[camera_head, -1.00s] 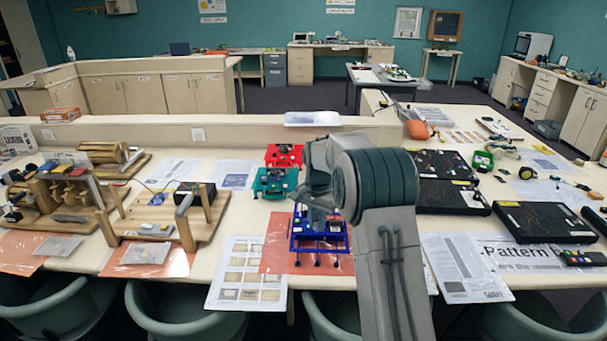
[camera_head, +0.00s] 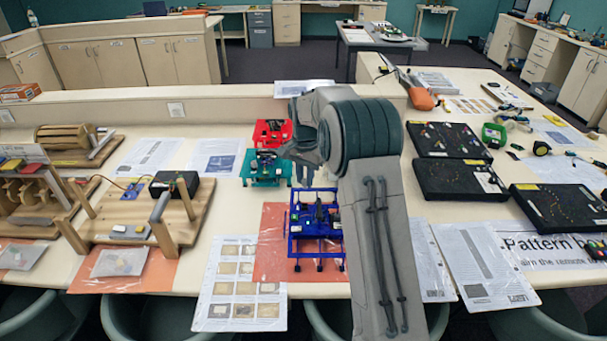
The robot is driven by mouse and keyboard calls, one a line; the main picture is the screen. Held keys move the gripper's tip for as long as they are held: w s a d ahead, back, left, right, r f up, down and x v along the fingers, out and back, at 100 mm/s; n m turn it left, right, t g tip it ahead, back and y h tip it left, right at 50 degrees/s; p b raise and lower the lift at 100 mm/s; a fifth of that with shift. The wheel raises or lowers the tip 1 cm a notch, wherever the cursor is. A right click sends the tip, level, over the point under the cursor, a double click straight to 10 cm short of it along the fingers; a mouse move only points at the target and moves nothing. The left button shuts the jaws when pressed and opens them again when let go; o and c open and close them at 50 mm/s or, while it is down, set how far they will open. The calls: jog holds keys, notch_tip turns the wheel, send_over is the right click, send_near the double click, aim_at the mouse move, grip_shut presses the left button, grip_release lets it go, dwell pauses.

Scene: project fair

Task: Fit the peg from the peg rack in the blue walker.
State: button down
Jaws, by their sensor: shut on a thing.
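The blue walker (camera_head: 294,238) is an open blue frame with dark legs on an orange sheet, centre front of the table. Dark parts sit inside its top. My gripper (camera_head: 316,177) hangs from the bent arm, just behind and above the blue walker in the picture. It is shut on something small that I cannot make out. A teal walker (camera_head: 262,180) and a red walker (camera_head: 271,131) stand behind, left of the gripper; the arm is in front of part of them. I cannot pick out the peg or the peg rack.
Wooden machine models (camera_head: 140,215) stand at left. Black boards (camera_head: 460,185) with small parts lie at right. A sheet of pictures (camera_head: 240,285) lies left of the blue walker, with printed papers on the right. A low partition (camera_head: 220,108) runs behind the table.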

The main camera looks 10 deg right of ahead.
jog(key=b, duration=0.4)
send_over(304, 209)
jog(key=w, duration=0.1)
jog(key=f, duration=0.6)
jog(key=shift+d+f, duration=0.1)
jog(key=shift+d, duration=0.1)
jog(key=shift+p, duration=0.3)
jog(key=shift+r, duration=0.2)
jog(key=shift+s+a+f, duration=0.1)
jog(key=shift+f+b, duration=0.7)
jog(key=shift+f, duration=0.25)
dwell(1.1)
jog(key=c, duration=1.2)
grip_release()
jog(key=shift+r, duration=0.1)
